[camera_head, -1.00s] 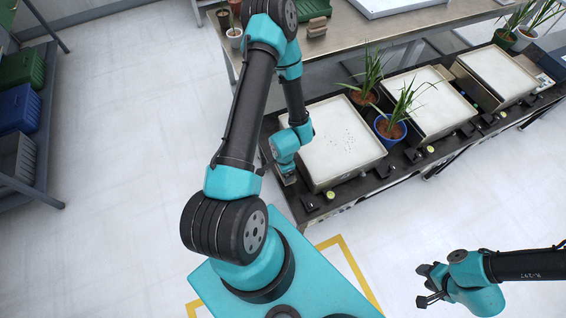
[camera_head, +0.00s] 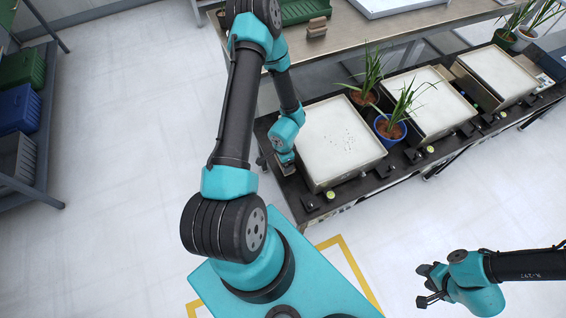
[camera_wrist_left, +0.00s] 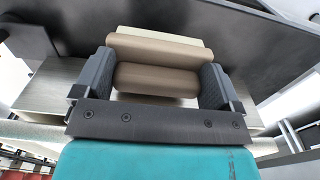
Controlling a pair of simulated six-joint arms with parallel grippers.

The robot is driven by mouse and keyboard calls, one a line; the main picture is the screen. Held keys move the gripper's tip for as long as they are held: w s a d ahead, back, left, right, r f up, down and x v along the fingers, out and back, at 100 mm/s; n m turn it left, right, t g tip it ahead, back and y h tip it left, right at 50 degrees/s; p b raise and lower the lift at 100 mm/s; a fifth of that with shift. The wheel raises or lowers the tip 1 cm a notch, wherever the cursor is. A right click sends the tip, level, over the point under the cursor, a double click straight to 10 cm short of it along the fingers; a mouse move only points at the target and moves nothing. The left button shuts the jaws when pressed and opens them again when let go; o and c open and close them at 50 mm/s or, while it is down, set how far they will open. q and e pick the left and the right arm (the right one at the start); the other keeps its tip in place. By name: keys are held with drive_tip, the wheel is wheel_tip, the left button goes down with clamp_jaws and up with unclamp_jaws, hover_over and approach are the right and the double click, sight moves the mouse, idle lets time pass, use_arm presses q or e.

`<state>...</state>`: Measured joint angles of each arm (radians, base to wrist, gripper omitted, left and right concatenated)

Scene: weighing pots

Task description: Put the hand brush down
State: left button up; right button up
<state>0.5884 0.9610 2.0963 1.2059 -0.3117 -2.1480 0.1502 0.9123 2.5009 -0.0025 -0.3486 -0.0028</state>
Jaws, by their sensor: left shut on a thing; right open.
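The hand brush (camera_wrist_left: 158,80) has a tan-brown rounded body and a pale cream strip along its far side. In the left wrist view it lies crosswise between the two grey fingers of my left gripper (camera_wrist_left: 157,66), which is shut on it. In the head view my left gripper (camera_head: 287,164) is at the left end of the dark bench (camera_head: 312,204), beside the nearest white-topped tray (camera_head: 338,140). The brush is hidden there, and I cannot tell whether it touches a surface. My right gripper (camera_head: 424,286) is open and empty, over the floor at lower right.
A plant in a blue pot (camera_head: 388,128) and one in a brown pot (camera_head: 362,97) stand between the first tray and the middle tray (camera_head: 432,103). A back table (camera_head: 352,38) holds a small brown block (camera_head: 316,28) and a green tray (camera_head: 303,10). Shelved bins stand at left.

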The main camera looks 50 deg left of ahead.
use_arm(q)
drive_tip(key=shift+w+a+f, duration=0.1)
drive_tip(key=shift+w+f, duration=0.05)
drive_tip(key=shift+f, duration=1.6)
drive_tip(key=shift+f, duration=0.1)
drive_tip(key=o, duration=0.8)
drive_tip(key=shift+c, duration=0.2)
wheel_tip(320, 180, up, 12)
drive_tip(key=shift+r, duration=0.1)
drive_tip(key=shift+f, duration=5.6)
drive_tip(key=shift+r, duration=0.15)
